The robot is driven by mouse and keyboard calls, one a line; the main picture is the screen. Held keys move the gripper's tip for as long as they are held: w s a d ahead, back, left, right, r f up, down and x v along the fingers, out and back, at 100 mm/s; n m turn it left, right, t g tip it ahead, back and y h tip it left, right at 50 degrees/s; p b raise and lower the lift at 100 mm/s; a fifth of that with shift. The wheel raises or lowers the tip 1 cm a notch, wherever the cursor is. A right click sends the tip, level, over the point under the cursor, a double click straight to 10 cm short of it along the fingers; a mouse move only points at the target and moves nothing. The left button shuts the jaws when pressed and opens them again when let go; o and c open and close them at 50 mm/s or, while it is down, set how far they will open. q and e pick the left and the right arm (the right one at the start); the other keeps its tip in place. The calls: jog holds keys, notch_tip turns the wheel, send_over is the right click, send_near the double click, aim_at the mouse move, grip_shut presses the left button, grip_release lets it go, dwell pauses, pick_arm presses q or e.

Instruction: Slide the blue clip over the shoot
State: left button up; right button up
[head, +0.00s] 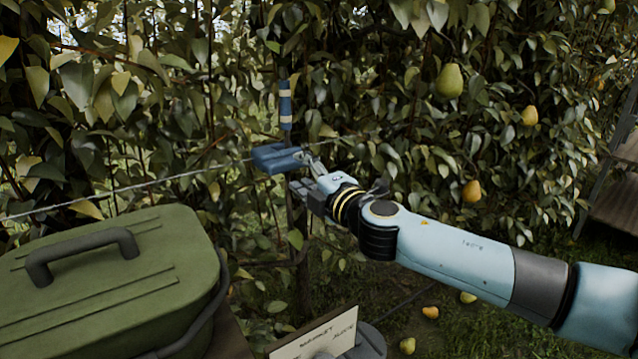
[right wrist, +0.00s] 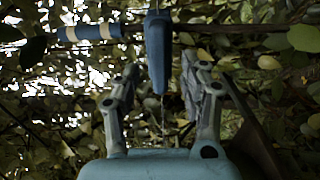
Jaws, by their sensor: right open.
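The blue clip (head: 276,158) is at the wire in the middle of the head view. In the right wrist view the blue clip (right wrist: 156,52) reaches down between the fingertips. A blue sleeve with cream bands (head: 285,105) stands upright just above it; this banded sleeve also shows in the right wrist view (right wrist: 88,32). A thin dark shoot (right wrist: 230,27) runs in line with the sleeve, behind the clip. I cannot tell whether the clip is around the shoot or beside it. My right gripper (head: 304,172) is open, its fingers either side of the clip's near end. My left gripper is not in view.
A wire (head: 120,188) runs from the left to the clip. A green lidded box (head: 130,255) fills the lower left, with a cream sign (head: 318,335) to its right. Dense leaves with several pears (head: 450,80) stand behind. Fallen pears (head: 430,312) lie on the grass.

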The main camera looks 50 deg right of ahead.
jog(key=v, duration=0.6)
jog(key=shift+s, duration=0.4)
